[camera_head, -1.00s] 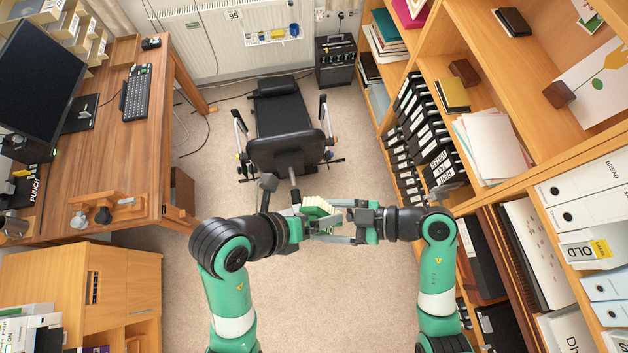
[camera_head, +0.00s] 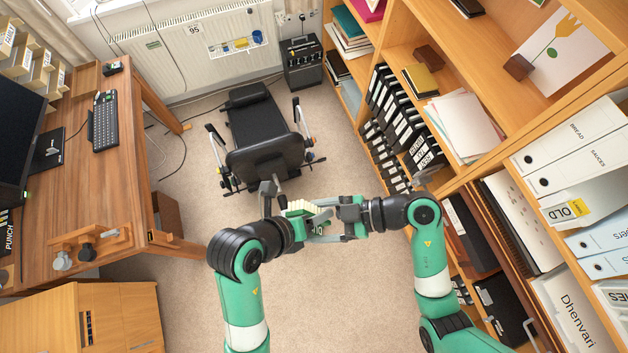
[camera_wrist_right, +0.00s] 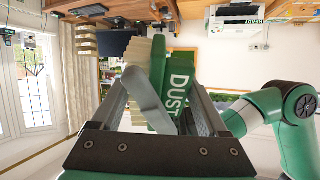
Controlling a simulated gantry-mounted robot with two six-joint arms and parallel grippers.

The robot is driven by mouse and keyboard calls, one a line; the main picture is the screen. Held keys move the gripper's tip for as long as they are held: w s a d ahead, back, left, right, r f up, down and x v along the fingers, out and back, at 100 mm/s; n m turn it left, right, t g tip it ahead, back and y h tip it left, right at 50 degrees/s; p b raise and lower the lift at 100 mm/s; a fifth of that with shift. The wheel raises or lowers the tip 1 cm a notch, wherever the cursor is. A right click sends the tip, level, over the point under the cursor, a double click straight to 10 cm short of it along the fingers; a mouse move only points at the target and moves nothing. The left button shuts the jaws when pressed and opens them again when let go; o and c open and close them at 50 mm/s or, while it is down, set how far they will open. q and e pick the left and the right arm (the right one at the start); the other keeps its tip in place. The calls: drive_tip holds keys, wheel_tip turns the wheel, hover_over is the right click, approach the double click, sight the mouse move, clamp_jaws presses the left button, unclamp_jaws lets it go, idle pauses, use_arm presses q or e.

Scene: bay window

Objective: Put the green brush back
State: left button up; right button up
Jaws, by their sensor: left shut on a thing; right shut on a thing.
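The green brush (camera_head: 321,226) has pale cream bristles and is held in front of me in the head view, between my two grippers. It also shows in the right wrist view (camera_wrist_right: 181,85), with white letters "DUST" on its green side. My left gripper (camera_head: 297,217) is shut on it from the left, and a grey finger lies across the brush in the wrist view. My right gripper (camera_head: 332,222) is shut on it from the right. The fingers hide parts of the brush.
A shallow white tray (camera_head: 236,46) with small coloured items hangs on the radiator (camera_head: 190,62). A black chair (camera_head: 262,135) stands ahead, with a black box (camera_head: 303,62) behind it. The desk (camera_head: 130,165) is left, the bookcase (camera_head: 480,100) right.

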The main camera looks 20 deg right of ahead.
use_arm(q)
drive_tip(key=shift+c, duration=1.2)
clamp_jaws()
use_arm(e)
drive_tip(key=o, duration=1.3)
